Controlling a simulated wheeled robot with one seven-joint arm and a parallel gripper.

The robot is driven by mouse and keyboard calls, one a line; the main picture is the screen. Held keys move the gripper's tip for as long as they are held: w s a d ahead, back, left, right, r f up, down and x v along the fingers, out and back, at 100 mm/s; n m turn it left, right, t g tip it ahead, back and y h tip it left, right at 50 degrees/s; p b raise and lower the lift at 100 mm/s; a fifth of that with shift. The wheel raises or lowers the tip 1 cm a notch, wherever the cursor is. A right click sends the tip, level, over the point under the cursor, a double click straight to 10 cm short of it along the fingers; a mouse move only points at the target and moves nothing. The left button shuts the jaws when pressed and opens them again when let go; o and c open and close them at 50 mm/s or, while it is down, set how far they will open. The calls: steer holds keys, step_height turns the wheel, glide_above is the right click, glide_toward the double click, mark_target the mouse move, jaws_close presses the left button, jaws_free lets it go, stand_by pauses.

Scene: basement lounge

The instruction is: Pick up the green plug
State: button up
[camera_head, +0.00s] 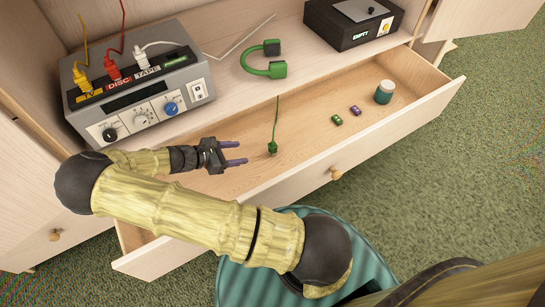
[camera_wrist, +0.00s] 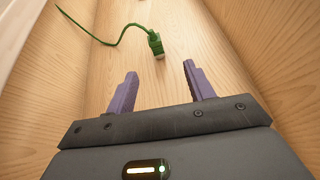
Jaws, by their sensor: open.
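The green plug (camera_head: 272,148) is at the end of a thin green cord, in the open drawer, towards its left half. In the wrist view the green plug (camera_wrist: 156,44) lies ahead of the fingertips, between their lines, with its cord running up and to the left. My gripper (camera_head: 236,153) is open and empty, over the drawer to the left of the plug, with its purple fingers pointing at it. It also shows in the wrist view (camera_wrist: 160,78). A gap is visible between fingers and plug.
The drawer (camera_head: 310,170) also holds two small blocks, green (camera_head: 337,119) and purple (camera_head: 355,110), and a capped jar (camera_head: 384,92). Above stand a grey switch box (camera_head: 140,90) with yellow, red and white plugs, green headphones (camera_head: 264,68) and a black box (camera_head: 352,22).

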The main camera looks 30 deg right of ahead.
mark_target(271, 147)
steer(key=shift+w+a+f+n+t+h, duration=0.25)
steer(key=shift+w+f+n+t+h, duration=0.15)
steer(key=shift+w+f+n+h, duration=0.15)
steer(key=shift+d, duration=0.1)
steer(key=b+x, duration=0.2)
steer(key=x, duration=0.3)
steer(key=b+x, duration=0.3)
steer(key=x, duration=0.3)
steer(key=shift+d+f, duration=0.25)
steer(key=shift+f, duration=0.1)
steer(key=shift+d, duration=0.2)
steer(key=b+x, duration=0.2)
steer(key=s+b+x, duration=0.1)
steer(key=b+x, duration=0.1)
steer(key=shift+d+f, duration=0.2)
steer(key=shift+f, duration=0.05)
steer(key=shift+w+d, duration=0.1)
steer(key=shift+d, duration=0.25)
